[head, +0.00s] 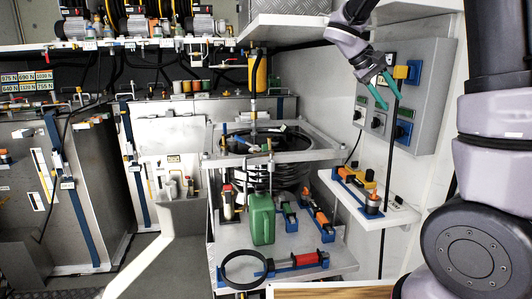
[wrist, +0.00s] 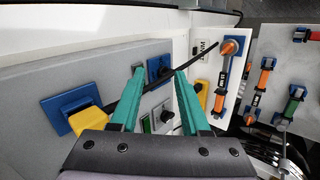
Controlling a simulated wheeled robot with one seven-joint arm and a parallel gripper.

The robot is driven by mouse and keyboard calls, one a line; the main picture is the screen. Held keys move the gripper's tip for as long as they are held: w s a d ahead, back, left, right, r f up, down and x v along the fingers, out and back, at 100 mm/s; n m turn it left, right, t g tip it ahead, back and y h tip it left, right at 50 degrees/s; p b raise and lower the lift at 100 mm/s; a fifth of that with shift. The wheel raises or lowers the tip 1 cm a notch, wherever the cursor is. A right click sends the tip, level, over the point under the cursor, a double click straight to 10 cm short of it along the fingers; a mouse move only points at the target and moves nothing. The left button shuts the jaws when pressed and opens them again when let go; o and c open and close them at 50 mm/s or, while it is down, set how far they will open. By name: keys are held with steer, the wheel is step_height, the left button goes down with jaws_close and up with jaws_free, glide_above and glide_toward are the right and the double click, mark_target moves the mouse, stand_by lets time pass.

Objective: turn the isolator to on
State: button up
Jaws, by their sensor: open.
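A grey control panel (head: 429,85) is fixed to the wall at the right in the head view. It carries black rotary knobs on pale plates; one knob (head: 377,122) shows just below my gripper. I cannot tell for sure which one is the isolator, nor read its position. My gripper (head: 391,102) is open and empty in front of the panel, its teal fingers pointing down. In the wrist view, my gripper (wrist: 160,74) spans part of the panel face, with a dark knob (wrist: 166,116) seen between the fingers.
A blue unit (head: 404,131) is low on the panel. Below is a white shelf (head: 397,214) with fittings. A green can (head: 262,219) stands lower left.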

steer(key=s+a+r+m+t+y, duration=0.1)
steer(key=s+a+y, duration=0.4)
steer(key=s, duration=0.5)
steer(key=s+a+r+m+t+y, duration=0.1)
steer(key=s+a+m+t+y, duration=0.2)
steer(key=s, duration=0.8)
steer(key=a+t+y, duration=0.2)
steer(key=shift+r+t, duration=0.15)
steer(key=shift+t, duration=0.25)
